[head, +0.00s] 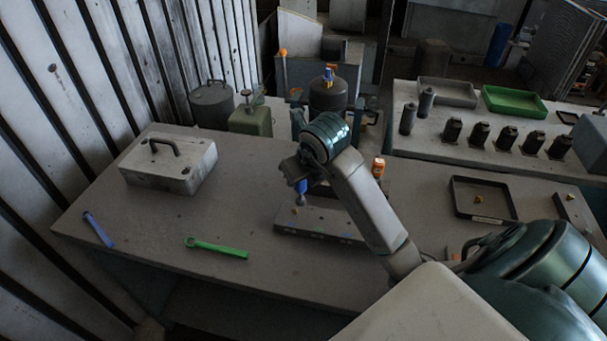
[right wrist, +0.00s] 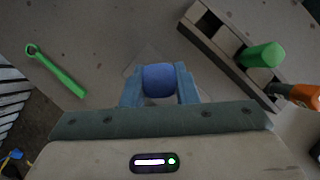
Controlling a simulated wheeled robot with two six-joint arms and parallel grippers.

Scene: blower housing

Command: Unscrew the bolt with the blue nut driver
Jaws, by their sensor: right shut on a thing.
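My right gripper (head: 298,172) is shut on the blue nut driver (head: 301,187), which points down over the near side of the table. In the right wrist view the driver's round blue handle (right wrist: 158,82) sits between the two fingers. A slotted tool rack (head: 290,222) lies just below the driver in the head view, and to its upper right in the wrist view (right wrist: 228,43). I cannot tell whether the driver's tip touches anything. I cannot make out the bolt. My left gripper is not in view.
A green wrench (head: 217,247), a blue wrench (head: 98,229) and a grey lidded box (head: 168,165) lie on the left of the table (head: 150,260). A dark tray (head: 455,198) is at right. A green handle (right wrist: 262,55) stands at the rack.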

